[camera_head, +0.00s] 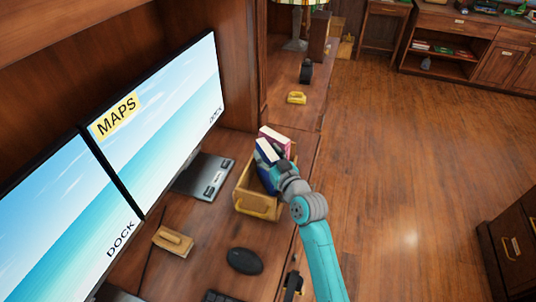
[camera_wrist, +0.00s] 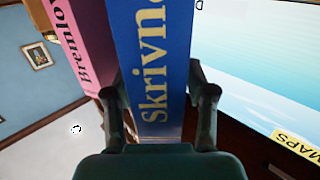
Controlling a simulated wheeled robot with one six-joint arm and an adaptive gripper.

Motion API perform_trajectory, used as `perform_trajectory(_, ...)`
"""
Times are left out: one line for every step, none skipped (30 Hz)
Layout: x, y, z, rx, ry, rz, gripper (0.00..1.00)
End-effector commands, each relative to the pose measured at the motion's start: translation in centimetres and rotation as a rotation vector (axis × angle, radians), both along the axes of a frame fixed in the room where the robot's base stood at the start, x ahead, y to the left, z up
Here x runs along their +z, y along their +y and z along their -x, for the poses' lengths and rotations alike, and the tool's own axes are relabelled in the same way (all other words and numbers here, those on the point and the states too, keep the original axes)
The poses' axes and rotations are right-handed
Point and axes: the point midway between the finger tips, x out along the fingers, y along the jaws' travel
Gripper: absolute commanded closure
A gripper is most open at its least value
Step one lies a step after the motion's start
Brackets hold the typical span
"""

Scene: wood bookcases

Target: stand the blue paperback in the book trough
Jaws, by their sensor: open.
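The blue paperback (camera_head: 266,163) is upright and slightly tilted at the wooden book trough (camera_head: 243,201), its lower end hidden behind the trough's wall and my gripper. In the wrist view the blue paperback (camera_wrist: 152,50) fills the middle, with pale lettering on its spine. My gripper (camera_wrist: 158,88) is open, with one finger on each side of the spine. I cannot tell whether either finger touches it. My gripper (camera_head: 280,166) shows at the trough's right side in the head view. A pink book (camera_head: 276,140) stands beside the blue one, also seen in the wrist view (camera_wrist: 80,45).
Two monitors (camera_head: 165,110) stand left of the trough. A black mouse (camera_head: 245,260) and a wooden block with a handle (camera_head: 173,241) lie in front on the desk. A yellow-handled object (camera_head: 296,97) and a lamp (camera_head: 297,25) are behind.

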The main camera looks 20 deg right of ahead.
Motion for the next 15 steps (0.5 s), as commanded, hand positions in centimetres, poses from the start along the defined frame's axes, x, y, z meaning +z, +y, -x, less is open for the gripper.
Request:
perform_trajectory(0.0, -0.1, 0.3, 0.0, -0.001, 0.0, 0.44)
perform_trajectory(0.0, -0.1, 0.7, -0.001, 0.0, 0.0, 0.44)
perform_trajectory(0.0, -0.2, 1.1, -0.001, 0.001, 0.0, 0.44)
perform_trajectory(0.0, -0.3, 1.5, -0.001, 0.0, 0.0, 0.44)
perform_trajectory(0.1, -0.4, 2.0, -0.001, 0.0, 0.001, 0.44)
perform_trajectory(0.0, -0.5, 2.8, -0.001, 0.002, 0.001, 0.44)
perform_trajectory(0.1, -0.6, 3.3, -0.002, 0.001, 0.001, 0.44)
perform_trajectory(0.1, -0.7, 3.9, -0.002, 0.002, 0.0, 0.44)
perform_trajectory(0.2, -0.8, 4.8, -0.002, 0.001, -0.001, 0.44)
perform_trajectory(0.2, -0.9, 5.4, -0.002, 0.002, -0.001, 0.44)
perform_trajectory(0.2, -1.0, 6.0, -0.002, 0.001, 0.0, 0.44)
perform_trajectory(0.2, -1.1, 6.7, -0.002, 0.001, 0.0, 0.44)
perform_trajectory(0.3, -1.2, 7.3, -0.002, 0.001, 0.0, 0.44)
perform_trajectory(0.3, -1.3, 7.8, -0.002, 0.001, -0.001, 0.44)
perform_trajectory(0.4, -1.4, 8.5, -0.002, 0.001, -0.001, 0.44)
